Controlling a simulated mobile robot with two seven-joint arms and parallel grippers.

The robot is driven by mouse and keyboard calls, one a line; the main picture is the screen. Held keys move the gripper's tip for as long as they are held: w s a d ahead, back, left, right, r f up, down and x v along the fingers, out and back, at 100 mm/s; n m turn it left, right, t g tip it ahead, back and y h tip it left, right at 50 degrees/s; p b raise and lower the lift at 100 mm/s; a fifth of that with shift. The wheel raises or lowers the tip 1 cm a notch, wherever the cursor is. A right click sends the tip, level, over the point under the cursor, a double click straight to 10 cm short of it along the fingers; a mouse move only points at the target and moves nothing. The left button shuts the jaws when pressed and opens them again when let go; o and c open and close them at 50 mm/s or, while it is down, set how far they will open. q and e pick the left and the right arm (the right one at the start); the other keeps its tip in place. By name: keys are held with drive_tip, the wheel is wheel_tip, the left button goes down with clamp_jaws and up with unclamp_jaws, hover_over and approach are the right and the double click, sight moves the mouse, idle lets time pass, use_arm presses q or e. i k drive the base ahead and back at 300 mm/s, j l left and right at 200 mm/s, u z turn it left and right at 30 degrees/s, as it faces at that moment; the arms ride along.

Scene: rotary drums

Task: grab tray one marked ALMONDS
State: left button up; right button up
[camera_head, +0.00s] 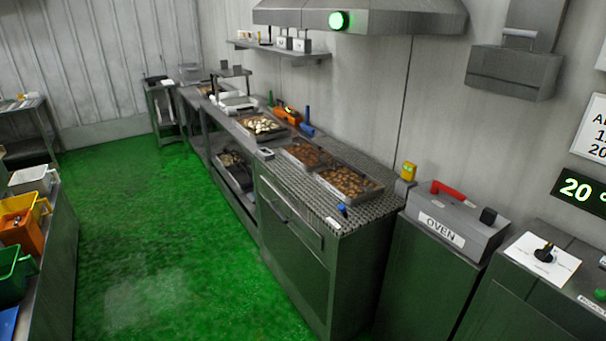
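Several shallow metal trays of food lie in a row on the long metal counter at the centre of the head view. The nearest tray (349,183) holds brown, nut-like pieces. A second tray (306,155) with brown contents lies just behind it. A third tray (261,125) farther back holds pale, whitish pieces. I cannot read the word ALMONDS on any of them. A small white tag (333,223) sits on the counter's front edge near the closest tray. Neither of my grippers is in view.
The perforated counter (372,214) runs along the wall. A box labelled OVEN (440,232) with a red handle stands at its right end. Coloured bins (22,232) stand on a bench at left. The green floor (150,250) between is clear. A lower shelf holds another tray (235,168).

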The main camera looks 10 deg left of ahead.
sight(307, 154)
drive_tip(key=i+j, duration=0.1)
drive_tip(key=j, duration=0.35)
drive_tip(key=i+j, duration=0.15)
drive_tip(key=j, duration=0.3)
drive_tip(key=i+j, duration=0.1)
drive_tip(key=j, duration=0.35)
